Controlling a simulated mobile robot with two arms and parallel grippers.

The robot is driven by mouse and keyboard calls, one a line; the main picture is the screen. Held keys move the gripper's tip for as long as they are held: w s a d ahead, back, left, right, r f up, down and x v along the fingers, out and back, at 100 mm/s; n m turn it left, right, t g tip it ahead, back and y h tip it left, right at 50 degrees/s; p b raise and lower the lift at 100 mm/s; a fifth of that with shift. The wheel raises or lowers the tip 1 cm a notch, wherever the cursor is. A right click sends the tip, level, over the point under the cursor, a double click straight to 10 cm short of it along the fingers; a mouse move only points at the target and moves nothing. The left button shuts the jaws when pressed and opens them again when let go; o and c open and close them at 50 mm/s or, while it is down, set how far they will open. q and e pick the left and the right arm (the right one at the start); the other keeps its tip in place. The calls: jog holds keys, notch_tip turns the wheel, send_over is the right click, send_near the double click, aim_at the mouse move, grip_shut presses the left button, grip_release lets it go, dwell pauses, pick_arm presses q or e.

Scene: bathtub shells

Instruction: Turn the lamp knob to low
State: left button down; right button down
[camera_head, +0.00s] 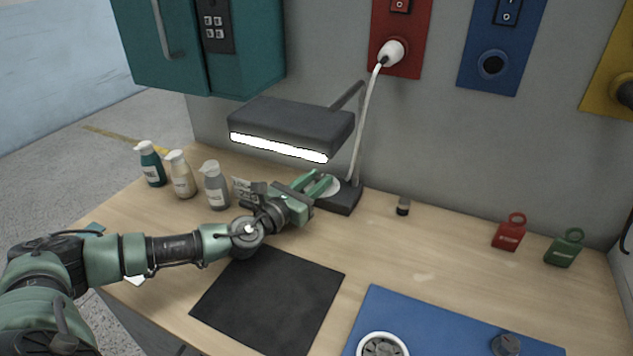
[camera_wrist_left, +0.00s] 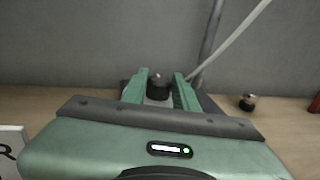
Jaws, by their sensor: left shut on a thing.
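The desk lamp (camera_head: 290,122) has a dark grey head with a lit white strip along its front edge. Its dark base (camera_head: 342,205) stands against the back of the wooden table. My left gripper (camera_head: 322,186) reaches in from the left to the lamp base. In the left wrist view, the dark round lamp knob (camera_wrist_left: 158,88) sits between the two green fingers (camera_wrist_left: 160,92), which are shut on it. The fingers hide the knob in the head view, and its pointer setting cannot be read. My right gripper is not in view.
A small dark cylinder (camera_head: 403,206) stands right of the base. A white cord (camera_head: 365,125) runs to the red wall socket.

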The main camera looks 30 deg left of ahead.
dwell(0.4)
pick_arm(q)
jog(key=c, duration=1.1)
grip_release()
jog(key=shift+s+a+f, duration=0.1)
jog(key=shift+s, duration=0.15)
jog(key=s, duration=0.2)
jog(key=s+b, duration=0.1)
jog(key=s, duration=0.1)
jog(key=s+a, duration=0.1)
jog(key=s, duration=0.1)
jog(key=shift+s+b, duration=0.2)
jog(key=shift+b, duration=0.2)
jog(key=shift+s+a, duration=0.1)
jog(key=shift+s, duration=0.3)
